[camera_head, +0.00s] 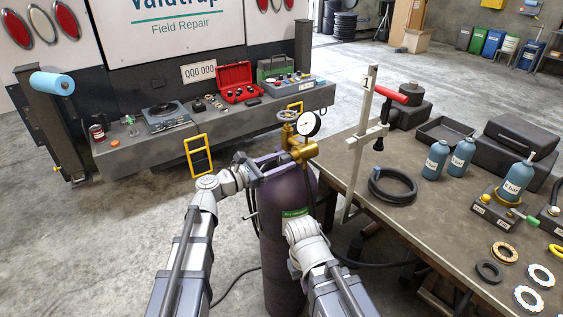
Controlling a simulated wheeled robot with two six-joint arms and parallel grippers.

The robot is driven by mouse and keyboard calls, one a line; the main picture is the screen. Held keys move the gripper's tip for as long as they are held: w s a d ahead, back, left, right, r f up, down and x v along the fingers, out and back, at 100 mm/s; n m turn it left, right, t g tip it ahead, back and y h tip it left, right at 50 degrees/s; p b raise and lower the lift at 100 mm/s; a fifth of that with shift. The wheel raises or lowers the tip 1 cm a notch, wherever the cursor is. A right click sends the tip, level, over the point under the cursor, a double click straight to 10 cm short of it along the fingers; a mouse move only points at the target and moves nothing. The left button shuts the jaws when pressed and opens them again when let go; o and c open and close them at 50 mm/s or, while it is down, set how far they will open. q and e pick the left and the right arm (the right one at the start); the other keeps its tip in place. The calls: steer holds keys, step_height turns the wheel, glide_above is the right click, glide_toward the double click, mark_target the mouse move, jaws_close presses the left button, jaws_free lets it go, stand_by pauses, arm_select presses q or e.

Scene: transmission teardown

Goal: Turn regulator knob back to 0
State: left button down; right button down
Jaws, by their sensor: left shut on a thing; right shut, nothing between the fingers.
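A dark purple gas cylinder (282,230) stands upright on the floor at the middle. On its top sits a brass regulator (302,151) with a round white gauge (308,123) and a brass handwheel (289,115). My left gripper (278,161) reaches in from the left and is shut at the left side of the regulator, on what looks like its knob. The fingers hide most of the knob, and its setting cannot be read. The gauge needle is too small to read. My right gripper (300,230) is lower, shut and empty, in front of the cylinder.
A workbench (440,215) stands close on the right, with a red-handled clamp (385,95), a black hose ring (392,186), blue bottles (437,158) and several rings. Behind is a grey bumper ledge (225,120) with tools. Open floor lies to the left.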

arm_select(q)
steer(key=shift+s+f, duration=0.1)
steer(key=shift+s, duration=0.05)
steer(key=shift+c, duration=1.6)
jaws_free()
steer(key=v, duration=0.7)
steer(key=shift+s+a, duration=0.15)
steer(key=shift+a, duration=0.2)
steer(key=shift+d, duration=0.1)
